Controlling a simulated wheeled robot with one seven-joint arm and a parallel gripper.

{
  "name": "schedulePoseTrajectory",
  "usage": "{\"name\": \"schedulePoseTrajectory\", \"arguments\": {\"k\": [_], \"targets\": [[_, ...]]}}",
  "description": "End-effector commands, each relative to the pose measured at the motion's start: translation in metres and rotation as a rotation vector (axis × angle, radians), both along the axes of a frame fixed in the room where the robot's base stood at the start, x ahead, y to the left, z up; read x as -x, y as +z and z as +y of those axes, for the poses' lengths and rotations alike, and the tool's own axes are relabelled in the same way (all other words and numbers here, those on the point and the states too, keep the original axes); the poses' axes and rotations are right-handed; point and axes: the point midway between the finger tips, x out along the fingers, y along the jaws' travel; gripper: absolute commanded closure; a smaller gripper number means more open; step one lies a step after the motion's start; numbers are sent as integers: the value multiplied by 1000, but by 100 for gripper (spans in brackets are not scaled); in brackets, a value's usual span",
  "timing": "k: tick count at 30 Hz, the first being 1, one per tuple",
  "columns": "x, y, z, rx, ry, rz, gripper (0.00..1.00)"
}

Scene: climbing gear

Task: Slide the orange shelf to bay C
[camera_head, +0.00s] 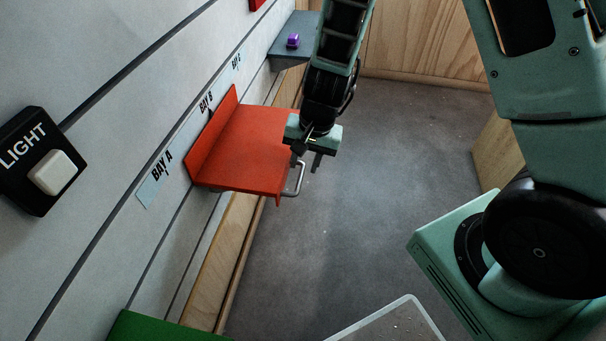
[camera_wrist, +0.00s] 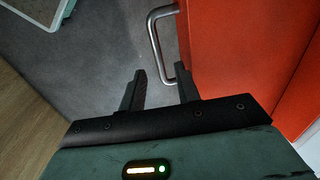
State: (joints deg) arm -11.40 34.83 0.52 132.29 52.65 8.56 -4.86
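The orange shelf (camera_head: 246,150), red-orange in the pictures, is mounted on the slatted wall beside the BAY B label (camera_head: 206,103); its near end reaches toward the BAY A label (camera_head: 162,166). The BAY C label (camera_head: 237,61) is farther along the wall. A metal handle (camera_head: 299,178) sticks out from the shelf's front edge; it also shows in the wrist view (camera_wrist: 156,42). My gripper (camera_head: 308,160) is at the front edge near the handle. In the wrist view its two fingers (camera_wrist: 160,85) are apart, with the handle just beyond the tips, not visibly gripped.
A grey shelf (camera_head: 290,50) with a purple object (camera_head: 293,40) is at the far end of the wall. A green item (camera_head: 150,328) is at the near end. A black LIGHT switch (camera_head: 40,160) is on the wall. Grey floor (camera_head: 350,220) lies open beside the shelf; a clear-topped box (camera_head: 395,322) stands nearby.

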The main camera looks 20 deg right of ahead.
Motion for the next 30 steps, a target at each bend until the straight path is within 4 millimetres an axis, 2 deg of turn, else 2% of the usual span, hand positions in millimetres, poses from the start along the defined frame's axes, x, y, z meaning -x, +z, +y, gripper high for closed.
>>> {"name": "schedulePoseTrajectory", "arguments": {"k": [1,6,17,20,21,30], "targets": [[-1,-11,1,-1,-2,1,68],[-3,-24,3,0,-1,-1,68],[-3,-27,4,-1,0,-1,68],[-3,-27,4,-1,0,-1,95],[-3,-27,4,-1,0,-1,100],[-10,-25,-1,0,-1,-1,100]]}}
